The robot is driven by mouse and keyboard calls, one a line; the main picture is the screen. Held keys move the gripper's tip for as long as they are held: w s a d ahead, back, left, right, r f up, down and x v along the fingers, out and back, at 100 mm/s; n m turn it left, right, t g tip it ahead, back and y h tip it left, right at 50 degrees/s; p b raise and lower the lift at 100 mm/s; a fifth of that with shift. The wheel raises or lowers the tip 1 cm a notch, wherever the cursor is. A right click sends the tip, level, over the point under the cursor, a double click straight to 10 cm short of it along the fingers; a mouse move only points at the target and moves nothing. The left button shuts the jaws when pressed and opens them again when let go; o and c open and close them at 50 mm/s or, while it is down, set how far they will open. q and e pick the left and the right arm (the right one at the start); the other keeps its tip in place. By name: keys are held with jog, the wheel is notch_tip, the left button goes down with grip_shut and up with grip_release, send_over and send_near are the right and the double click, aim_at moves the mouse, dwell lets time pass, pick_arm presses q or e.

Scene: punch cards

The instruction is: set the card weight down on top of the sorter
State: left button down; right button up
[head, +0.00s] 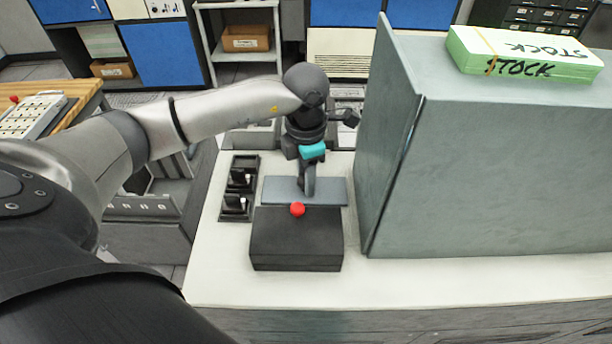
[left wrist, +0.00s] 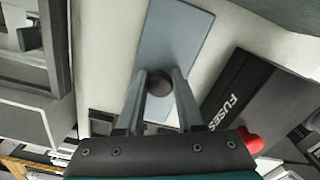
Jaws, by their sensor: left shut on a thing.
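The card weight (head: 330,190) is a flat blue-grey plate with a dark round knob. It also shows in the left wrist view (left wrist: 178,40), with the knob between the fingertips. My left gripper (head: 308,190) points down and is shut on that knob. The plate lies level over the pale top (head: 215,270), which looks like the sorter's top, just behind a black box. I cannot tell whether the plate touches the surface. My right gripper is out of view.
The black box (head: 296,245), marked FUSES in the wrist view, has a red knob (head: 297,209). A black switch panel (head: 237,190) is left of the plate. A tall grey cabinet (head: 480,170) stands at right, with STOCK cards (head: 520,55) on it. The front-left top is clear.

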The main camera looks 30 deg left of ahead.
pick_arm(q)
jog(key=c, duration=1)
grip_release()
jog(key=shift+f, duration=0.15)
jog(key=o, duration=0.5)
jog(key=shift+c, duration=0.2)
notch_tip(320, 180, up, 12)
jog(key=shift+r, duration=0.2)
